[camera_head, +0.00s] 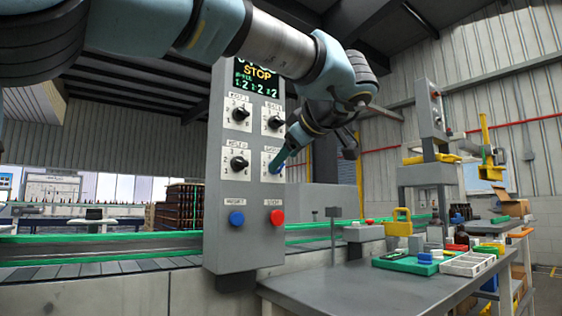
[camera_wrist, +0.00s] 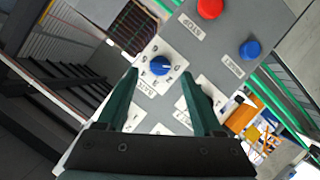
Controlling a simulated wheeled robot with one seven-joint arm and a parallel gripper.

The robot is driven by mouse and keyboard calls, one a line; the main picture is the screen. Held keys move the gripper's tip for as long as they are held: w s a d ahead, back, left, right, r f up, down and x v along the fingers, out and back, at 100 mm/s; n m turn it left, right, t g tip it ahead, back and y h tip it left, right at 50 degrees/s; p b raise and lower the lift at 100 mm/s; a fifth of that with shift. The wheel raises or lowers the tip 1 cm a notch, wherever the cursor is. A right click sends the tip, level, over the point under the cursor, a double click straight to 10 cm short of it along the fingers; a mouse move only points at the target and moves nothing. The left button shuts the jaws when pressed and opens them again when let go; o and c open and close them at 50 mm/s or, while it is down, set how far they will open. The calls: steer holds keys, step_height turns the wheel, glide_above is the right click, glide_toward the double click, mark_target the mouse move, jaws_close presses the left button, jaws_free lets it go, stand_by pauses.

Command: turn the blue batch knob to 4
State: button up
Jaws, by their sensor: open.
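The blue batch knob (camera_wrist: 160,66) sits on a white dial plate on the grey control panel, in the upper middle of the wrist view. It has a pale pointer mark toward the right of that picture; the small digits around it are too blurred to read surely. My gripper (camera_wrist: 158,76) is open, its two green fingers on either side of the knob in that view, with nothing held. Whether they touch it cannot be told. In the head view my gripper (camera_head: 277,168) is at the panel's lower right dial, hiding most of the knob.
The control panel (camera_head: 215,255) also carries several black knobs, a blue button (camera_head: 236,218), a red button (camera_head: 277,217) and a STOP display (camera_head: 257,72). A conveyor (camera_head: 110,245) runs behind. A grey table (camera_head: 350,285) at right bears a green tray (camera_head: 405,265) and a yellow item (camera_head: 399,223).

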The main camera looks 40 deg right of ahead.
steer(key=shift+x, duration=1.65)
jaws_close()
